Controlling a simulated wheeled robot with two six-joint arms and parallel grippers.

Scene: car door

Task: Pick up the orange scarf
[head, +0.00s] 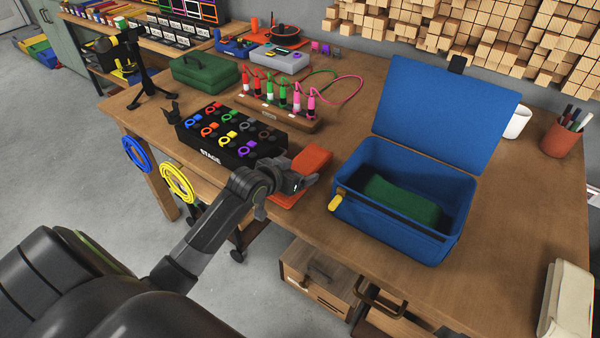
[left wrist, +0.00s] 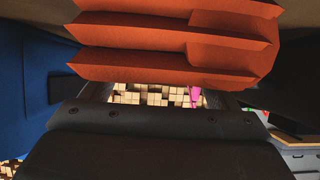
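The orange scarf (head: 312,160) is a folded bundle at the front edge of the wooden table, left of the blue box. My left gripper (head: 297,184) is right at it, with orange showing on both sides of the gripper. In the left wrist view the scarf's stacked folds (left wrist: 170,45) fill the top, close to the camera. Dark gripper parts show at either side below the folds. I cannot tell whether the fingers press on the scarf or stand open around it. My right gripper is not in view.
The open blue box (head: 400,238) holds a folded green cloth (head: 402,202). A black STAGE case (head: 235,140) with coloured rings stands left of the scarf. A wooden stand (head: 275,112) with coloured plugs is behind.

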